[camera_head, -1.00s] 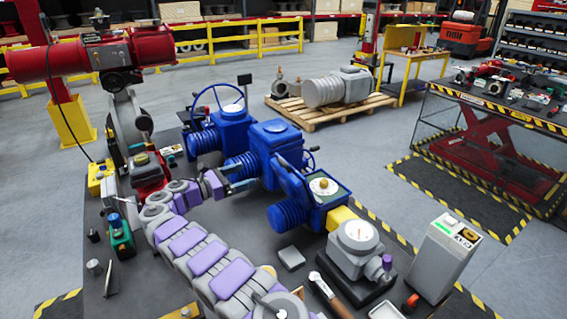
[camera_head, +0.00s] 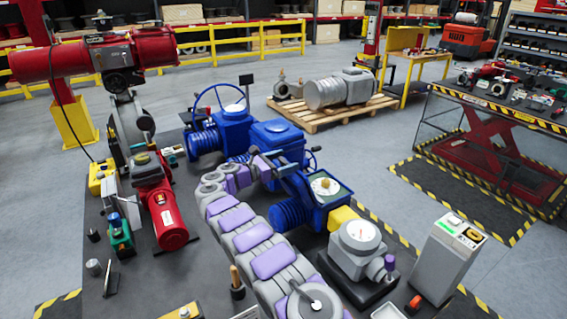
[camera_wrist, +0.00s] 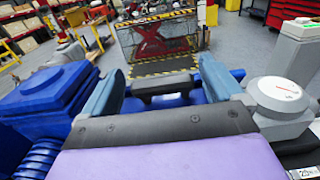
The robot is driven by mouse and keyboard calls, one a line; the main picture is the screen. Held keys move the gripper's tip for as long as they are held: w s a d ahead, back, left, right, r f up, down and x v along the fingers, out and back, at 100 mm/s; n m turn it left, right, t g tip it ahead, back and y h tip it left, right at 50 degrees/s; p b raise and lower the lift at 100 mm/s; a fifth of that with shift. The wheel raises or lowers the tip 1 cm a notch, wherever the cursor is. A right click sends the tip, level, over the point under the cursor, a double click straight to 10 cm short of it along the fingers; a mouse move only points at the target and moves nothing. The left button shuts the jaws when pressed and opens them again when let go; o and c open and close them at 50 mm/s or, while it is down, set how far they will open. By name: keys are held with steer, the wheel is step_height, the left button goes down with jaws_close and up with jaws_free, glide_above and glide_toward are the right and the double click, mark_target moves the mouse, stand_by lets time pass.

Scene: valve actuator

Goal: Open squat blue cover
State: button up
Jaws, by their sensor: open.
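The squat blue unit (camera_head: 334,207) stands in the middle of the bench, with a dial (camera_head: 325,186) showing on top. Its blue cover (camera_head: 297,192) stands raised and tilted at the dial's left side. My gripper (camera_head: 280,164) is at the cover's far upper end, partly hidden by my own arm. In the wrist view my gripper (camera_wrist: 163,72) is open, its two grey-blue fingers spread. A dark bar and blue surface show between them; I cannot tell whether they touch.
A taller blue box unit (camera_head: 276,134) and a blue handwheel unit (camera_head: 232,118) stand behind. A grey gauge unit (camera_head: 357,240) is at right, beside a grey control box (camera_head: 447,258). A red motor (camera_head: 164,215) lies at left.

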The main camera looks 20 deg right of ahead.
steer(key=shift+r, duration=0.1)
steer(key=c, duration=1.4)
steer(key=d+r+p, duration=0.1)
steer(key=p, duration=0.2)
steer(key=shift+w+d+r+y, duration=0.1)
steer(key=shift+d+r+y, duration=0.05)
steer(key=shift+y, duration=0.25)
steer(key=d+p, duration=0.1)
steer(key=p, duration=0.2)
steer(key=shift+w+d+r+y, duration=0.15)
steer(key=shift+d+r+y, duration=0.15)
steer(key=shift+d+y, duration=0.1)
steer(key=shift+g+y, duration=0.3)
steer(key=shift+y, duration=0.4)
steer(key=d+p, duration=0.2)
steer(key=p, duration=0.1)
steer(key=w+d+p, duration=0.1)
steer(key=d+p, duration=0.1)
steer(key=p, duration=0.1)
steer(key=shift+d+r+p, duration=0.2)
steer(key=shift+d+p, duration=0.1)
steer(key=shift+d, duration=0.05)
